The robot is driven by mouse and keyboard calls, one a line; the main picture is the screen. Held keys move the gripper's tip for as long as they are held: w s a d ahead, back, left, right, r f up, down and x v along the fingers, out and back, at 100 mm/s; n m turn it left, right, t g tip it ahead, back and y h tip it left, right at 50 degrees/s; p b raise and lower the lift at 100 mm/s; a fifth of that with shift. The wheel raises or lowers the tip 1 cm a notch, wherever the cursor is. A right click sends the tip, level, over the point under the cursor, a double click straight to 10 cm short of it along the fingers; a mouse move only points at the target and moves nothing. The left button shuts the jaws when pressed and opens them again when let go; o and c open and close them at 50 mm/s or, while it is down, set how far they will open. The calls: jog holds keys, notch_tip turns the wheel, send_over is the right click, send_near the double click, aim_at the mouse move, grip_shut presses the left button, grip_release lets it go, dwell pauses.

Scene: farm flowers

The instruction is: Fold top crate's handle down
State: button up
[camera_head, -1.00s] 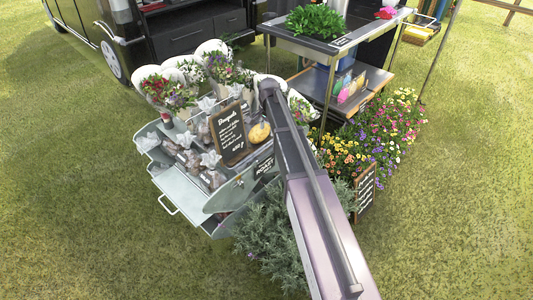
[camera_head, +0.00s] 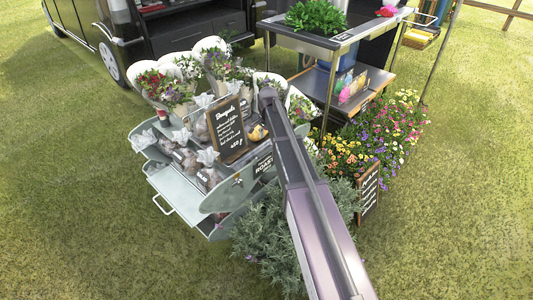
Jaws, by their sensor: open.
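A grey metal stand of stepped, crate-like tiers (camera_head: 187,198) is left of centre. A pale U-shaped handle (camera_head: 163,204) sticks out from its lowest tier at the front left. I cannot make out a separate handle on the top tier, which bouquets and bags crowd. My arm reaches from the bottom right up to the back right of the stand and covers part of it. My gripper is not visible; the end of my arm hides whatever is beyond it.
A black chalkboard sign (camera_head: 228,130) stands on the tiers among wrapped bags (camera_head: 208,157) and bouquets (camera_head: 162,84). Grey-green plants (camera_head: 268,240) and flowers (camera_head: 395,128) lie to the right. A dark shelf table (camera_head: 345,82) stands behind. Grass is open at left.

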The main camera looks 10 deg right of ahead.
aim_at(266, 149)
jog(key=shift+w+f+b, duration=0.1)
jog(key=shift+f+b, duration=2.75)
jog(key=shift+f, duration=0.3)
jog(key=shift+c, duration=0.3)
grip_shut()
